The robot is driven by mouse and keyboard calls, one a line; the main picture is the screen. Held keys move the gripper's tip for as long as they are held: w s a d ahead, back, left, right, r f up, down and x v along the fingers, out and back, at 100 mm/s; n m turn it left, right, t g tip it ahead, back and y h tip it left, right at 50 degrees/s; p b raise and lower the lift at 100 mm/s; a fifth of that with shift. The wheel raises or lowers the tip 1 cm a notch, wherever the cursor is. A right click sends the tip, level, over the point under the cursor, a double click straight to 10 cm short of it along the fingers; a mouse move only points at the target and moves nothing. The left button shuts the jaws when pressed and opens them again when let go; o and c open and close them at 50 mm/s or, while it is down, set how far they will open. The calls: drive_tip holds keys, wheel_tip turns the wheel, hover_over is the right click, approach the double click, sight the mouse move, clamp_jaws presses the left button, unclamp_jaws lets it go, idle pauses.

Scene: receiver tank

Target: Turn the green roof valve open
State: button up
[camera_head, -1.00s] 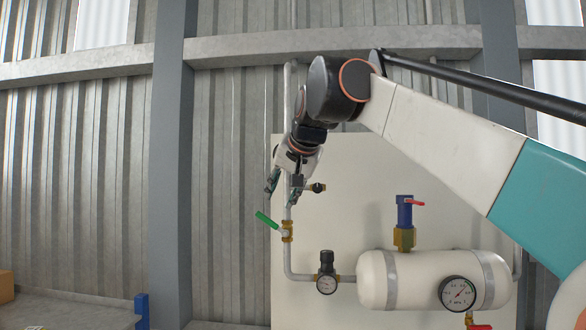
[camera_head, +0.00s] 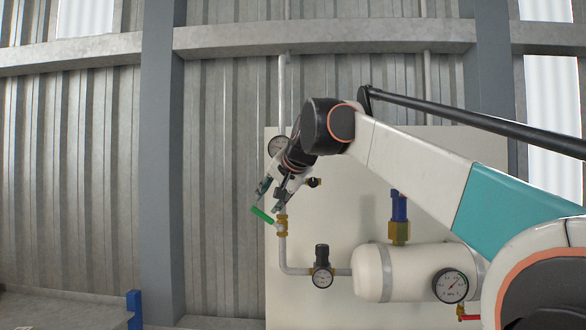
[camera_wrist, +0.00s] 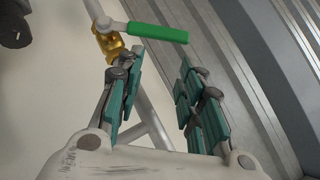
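The green valve handle (camera_head: 262,215) sticks out to the upper left from a brass valve body (camera_head: 281,226) on the vertical grey pipe. In the wrist view the green handle (camera_wrist: 158,33) lies crosswise just beyond my fingertips, with the brass valve (camera_wrist: 112,44) at its left end. My gripper (camera_head: 269,198) is just above the handle, pointing down and left. In the wrist view my gripper (camera_wrist: 158,65) has its two teal fingers spread apart with nothing between them. I cannot tell whether a fingertip touches the handle.
A white tank (camera_head: 405,270) with a pressure gauge (camera_head: 450,286) stands at the lower right. A regulator with a dial (camera_head: 322,268) sits on the pipe below the valve. Another gauge (camera_head: 277,146) is behind my wrist. A blue-and-brass fitting (camera_head: 399,218) tops the tank. Left of the handle is open.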

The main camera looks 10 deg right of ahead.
drive_tip(key=w+d+r+b+v, duration=0.1)
drive_tip(key=b+v, duration=0.1)
drive_tip(key=v, duration=1)
drive_tip(key=shift+d+b, duration=0.35)
drive_tip(key=shift+b, duration=0.05)
